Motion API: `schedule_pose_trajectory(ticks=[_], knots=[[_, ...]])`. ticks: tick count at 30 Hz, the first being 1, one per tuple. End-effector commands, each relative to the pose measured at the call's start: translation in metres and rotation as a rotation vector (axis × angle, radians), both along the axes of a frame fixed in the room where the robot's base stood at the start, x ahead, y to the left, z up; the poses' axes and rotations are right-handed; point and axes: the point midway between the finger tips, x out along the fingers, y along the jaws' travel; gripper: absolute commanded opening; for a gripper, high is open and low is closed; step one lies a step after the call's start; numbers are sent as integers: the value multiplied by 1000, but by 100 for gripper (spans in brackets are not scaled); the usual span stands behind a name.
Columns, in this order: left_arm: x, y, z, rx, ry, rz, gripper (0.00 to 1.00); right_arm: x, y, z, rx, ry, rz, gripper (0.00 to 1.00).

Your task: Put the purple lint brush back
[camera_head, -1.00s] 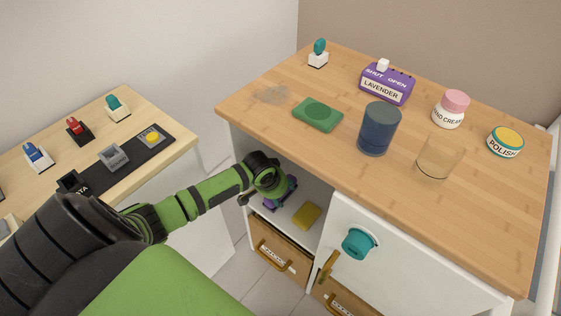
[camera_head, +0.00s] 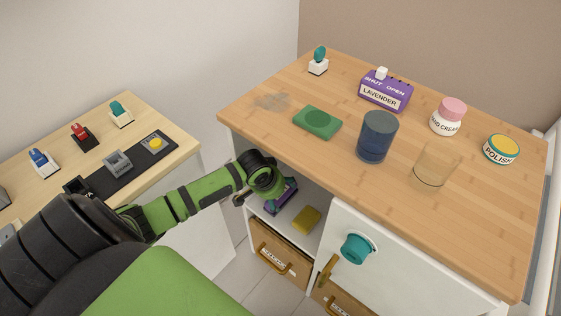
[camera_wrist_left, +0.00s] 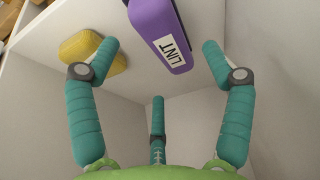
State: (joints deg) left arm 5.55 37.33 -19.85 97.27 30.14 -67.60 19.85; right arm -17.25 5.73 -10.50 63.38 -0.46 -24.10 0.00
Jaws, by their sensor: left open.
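The purple lint brush (camera_head: 283,197) is in the open compartment under the wooden desktop. Its white LINT label faces my camera in the left wrist view (camera_wrist_left: 165,30). My left gripper (camera_head: 264,182) reaches into the mouth of that compartment and hides part of the brush in the head view. In the left wrist view my left gripper (camera_wrist_left: 158,52) has its teal fingers spread wide and is empty. The brush shows beyond and between the upper two fingertips; I cannot tell if any finger touches it. My right gripper is not in view.
A yellow sponge-like block (camera_head: 306,220) lies beside the brush. A white door (camera_head: 385,275) with a teal knob (camera_head: 356,249) is to the right, a drawer (camera_head: 280,257) below. The desktop holds a blue cup (camera_head: 377,137), a clear glass (camera_head: 433,167) and a green block (camera_head: 317,122).

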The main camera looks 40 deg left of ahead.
Motion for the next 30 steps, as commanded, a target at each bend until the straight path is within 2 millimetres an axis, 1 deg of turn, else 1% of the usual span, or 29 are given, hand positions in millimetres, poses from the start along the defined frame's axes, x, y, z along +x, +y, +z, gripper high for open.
schedule_pose_trajectory(ticks=[1,6,10,17,19,20,23,26,27,30], knots=[[-4,1,11,2,1,-1,81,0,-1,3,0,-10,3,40],[-11,1,27,1,1,-1,81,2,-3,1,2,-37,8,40],[-13,1,30,1,2,1,81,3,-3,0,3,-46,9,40],[-13,1,30,1,2,1,81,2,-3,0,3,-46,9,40],[-15,-2,29,-1,3,-5,81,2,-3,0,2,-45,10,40],[-17,-5,28,-2,4,-11,81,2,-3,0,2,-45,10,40],[-31,-24,23,-7,13,-47,81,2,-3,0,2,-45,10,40],[-55,-51,20,-10,21,-99,81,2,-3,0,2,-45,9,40],[-66,-62,19,-12,23,-119,81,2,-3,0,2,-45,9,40],[-93,-84,22,-9,28,-157,81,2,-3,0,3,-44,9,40]])
